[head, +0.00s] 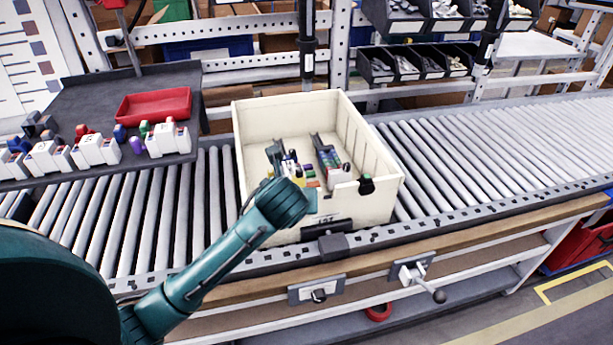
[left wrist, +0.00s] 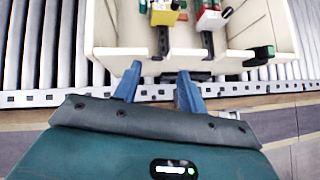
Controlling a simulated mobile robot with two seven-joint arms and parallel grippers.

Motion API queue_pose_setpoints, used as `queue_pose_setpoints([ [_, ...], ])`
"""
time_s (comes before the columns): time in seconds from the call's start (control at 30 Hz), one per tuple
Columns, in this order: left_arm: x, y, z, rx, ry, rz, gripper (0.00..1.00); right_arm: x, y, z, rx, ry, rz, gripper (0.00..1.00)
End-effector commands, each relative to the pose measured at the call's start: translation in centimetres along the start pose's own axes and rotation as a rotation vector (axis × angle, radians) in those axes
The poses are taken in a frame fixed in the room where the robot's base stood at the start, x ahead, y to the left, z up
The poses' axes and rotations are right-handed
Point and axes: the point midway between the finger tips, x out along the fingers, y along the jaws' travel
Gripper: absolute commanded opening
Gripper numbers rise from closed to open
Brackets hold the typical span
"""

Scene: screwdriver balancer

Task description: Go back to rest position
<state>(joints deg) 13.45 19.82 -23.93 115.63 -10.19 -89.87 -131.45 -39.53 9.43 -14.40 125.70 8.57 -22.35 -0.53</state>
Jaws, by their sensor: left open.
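My left arm comes in from the left in the head view, and its teal wrist (head: 283,203) is at the front left of the cream box (head: 370,205). The fingers are hard to make out there. In the left wrist view my left gripper (left wrist: 157,88) shows two blue fingers spread apart with nothing between them, near the front wall of the box (left wrist: 115,58). Inside the box are dark racks with coloured parts, including a yellow piece (left wrist: 164,16) and a white and red piece (left wrist: 210,18). My right gripper is not in view.
The box stands on a roller conveyor (head: 470,150) with free rollers on both sides. A dark table (head: 160,78) at the left holds a red tray (head: 153,105) and several white holders (head: 95,150). Dark bins (head: 415,65) sit on a rack behind.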

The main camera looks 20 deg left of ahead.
Motion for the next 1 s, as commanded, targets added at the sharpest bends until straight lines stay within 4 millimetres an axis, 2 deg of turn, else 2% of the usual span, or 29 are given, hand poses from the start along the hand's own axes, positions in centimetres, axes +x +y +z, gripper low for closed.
queue_pose_setpoints([
  [0.2, 0.2, -0.1, -0.6, -0.033, 0.006, -0.012, 0.41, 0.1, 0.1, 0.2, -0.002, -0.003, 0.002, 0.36],
  [0.27, 0.5, -0.3, -1.6, -0.096, 0.018, -0.031, 0.41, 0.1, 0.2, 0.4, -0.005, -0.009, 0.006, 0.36],
  [0.37, 1.3, -1.0, -4.5, -0.292, 0.055, -0.087, 0.41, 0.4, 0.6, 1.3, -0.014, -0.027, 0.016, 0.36],
  [0.5, 2.2, -1.8, -9.9, -0.710, 0.151, -0.176, 0.41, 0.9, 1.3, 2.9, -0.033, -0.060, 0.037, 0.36],
  [0.67, 2.2, -2.1, -16.0, -1.237, 0.296, -0.229, 0.41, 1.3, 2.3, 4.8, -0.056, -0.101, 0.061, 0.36],
  [0.8, 1.3, -1.7, -20.9, -1.711, 0.438, -0.228, 0.41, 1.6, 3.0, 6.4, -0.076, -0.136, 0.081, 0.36],
  [0.9, 0.3, -1.1, -23.9, -2.029, 0.534, -0.204, 0.41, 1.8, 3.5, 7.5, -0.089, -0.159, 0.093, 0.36],
  [1.0, -0.6, -0.3, -26.0, -2.292, 0.611, -0.174, 0.41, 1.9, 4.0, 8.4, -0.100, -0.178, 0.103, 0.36],
])
